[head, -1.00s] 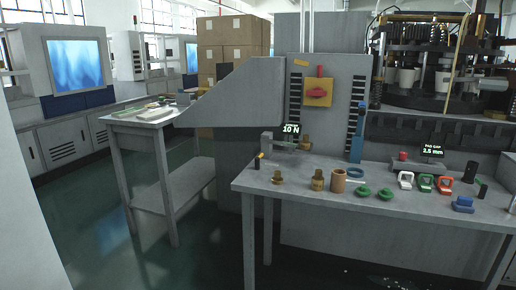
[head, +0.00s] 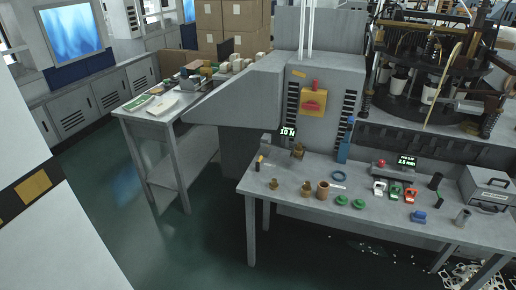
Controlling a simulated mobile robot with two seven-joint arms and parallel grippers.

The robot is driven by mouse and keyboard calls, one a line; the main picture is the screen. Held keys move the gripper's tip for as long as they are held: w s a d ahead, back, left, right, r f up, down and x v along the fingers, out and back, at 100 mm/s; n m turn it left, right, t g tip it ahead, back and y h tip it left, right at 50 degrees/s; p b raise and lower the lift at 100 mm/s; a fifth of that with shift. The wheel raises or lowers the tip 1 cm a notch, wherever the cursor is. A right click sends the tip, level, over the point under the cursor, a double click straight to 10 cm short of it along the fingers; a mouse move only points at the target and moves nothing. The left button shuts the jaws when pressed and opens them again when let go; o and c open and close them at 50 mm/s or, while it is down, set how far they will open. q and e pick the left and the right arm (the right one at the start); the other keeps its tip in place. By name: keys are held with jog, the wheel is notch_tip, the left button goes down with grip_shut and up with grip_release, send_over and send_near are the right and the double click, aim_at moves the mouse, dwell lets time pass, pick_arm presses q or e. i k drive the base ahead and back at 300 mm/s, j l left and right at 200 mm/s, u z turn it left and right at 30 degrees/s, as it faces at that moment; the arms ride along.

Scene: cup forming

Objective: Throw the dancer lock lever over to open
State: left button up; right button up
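A yellow plate (head: 313,97) with a red handle (head: 312,106) is on the upright grey cabinet (head: 325,135) above the bench. A small red piece (head: 315,84) stands at the plate's top edge. I cannot tell which part, if any of these, is the dancer lock lever, or its position. A display reading 10 N (head: 288,132) and a brass-coloured fitting (head: 298,151) are at the bench's back left. Neither of my grippers is in view.
The grey bench (head: 300,205) carries brass parts, green knobs (head: 341,200), coloured clips (head: 395,190) and a grey toolbox (head: 489,188). A side table (head: 150,110) stands at left. A white panel (head: 70,235) fills the left edge. Green floor (head: 200,245) is clear between.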

aim_at(257, 163)
jog(key=i+l, duration=0.2)
jog(key=i, duration=0.3)
jog(key=i+l+u, duration=0.1)
jog(key=i, duration=0.4)
jog(key=i+l, duration=0.3)
jog(key=i, duration=0.2)
jog(key=i+l, duration=0.25)
jog(key=i, duration=0.2)
jog(key=i+u, duration=0.05)
